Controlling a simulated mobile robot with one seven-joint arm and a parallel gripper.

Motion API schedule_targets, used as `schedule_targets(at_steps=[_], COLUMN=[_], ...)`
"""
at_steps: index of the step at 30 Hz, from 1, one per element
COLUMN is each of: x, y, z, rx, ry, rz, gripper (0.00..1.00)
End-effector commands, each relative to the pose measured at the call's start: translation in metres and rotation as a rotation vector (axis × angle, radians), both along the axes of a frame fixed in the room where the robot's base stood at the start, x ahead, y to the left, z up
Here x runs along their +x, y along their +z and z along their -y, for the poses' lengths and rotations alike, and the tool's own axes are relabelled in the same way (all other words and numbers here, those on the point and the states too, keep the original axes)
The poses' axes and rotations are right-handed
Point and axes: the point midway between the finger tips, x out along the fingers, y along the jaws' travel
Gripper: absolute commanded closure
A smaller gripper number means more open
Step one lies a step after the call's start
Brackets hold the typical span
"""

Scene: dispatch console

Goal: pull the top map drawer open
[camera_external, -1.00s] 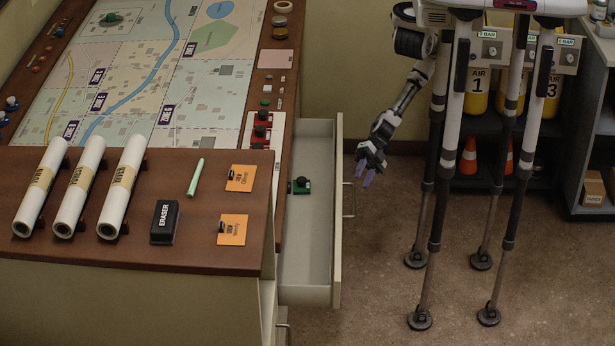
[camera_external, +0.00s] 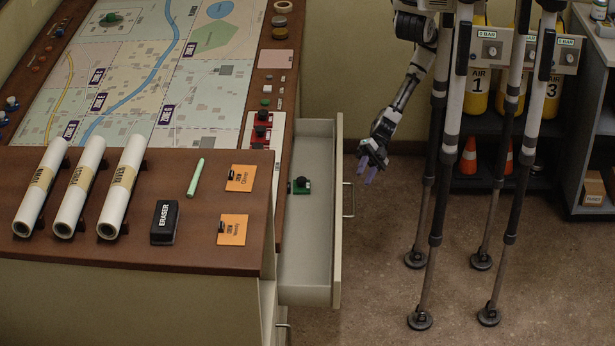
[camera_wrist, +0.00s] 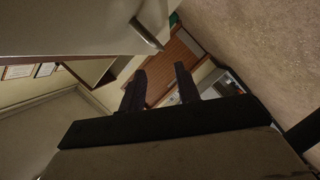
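The top map drawer (camera_external: 309,262) stands pulled out from the right side of the console. A small green piece with a black top (camera_external: 301,186) lies inside it. Its bar handle (camera_external: 348,199) is on the outer face of the front panel, and the handle also shows in the wrist view (camera_wrist: 146,35). My gripper (camera_external: 368,173) is to the right of the drawer front, apart from the handle. In the wrist view its two dark fingers (camera_wrist: 160,88) are spread with nothing between them.
The console top (camera_external: 120,246) carries a map, rolled maps, an eraser and orange cards. A lower drawer handle (camera_external: 284,325) shows below. Shelves with yellow air cylinders (camera_external: 478,93) and orange cones (camera_external: 468,156) stand behind my legs.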

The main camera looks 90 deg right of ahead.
Motion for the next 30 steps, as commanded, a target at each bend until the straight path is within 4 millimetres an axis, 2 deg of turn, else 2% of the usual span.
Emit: schedule_targets(at_steps=[1,6,13,18,26,30], x=[0.003,0.015,0.026,0.03,0.03,0.03], y=[-0.004,-0.012,-0.019,-0.02,-0.02,-0.02], z=[-0.013,-0.046,-0.078,-0.086,-0.088,-0.087], rx=[0.006,0.004,0.002,0.0,0.0,0.0], ry=[0.004,0.003,0.002,0.0,0.0,0.0], rz=[0.001,-0.001,-0.001,-0.001,-0.001,-0.001], gripper=[0.68,0.68,0.68,0.68,0.68,0.83])
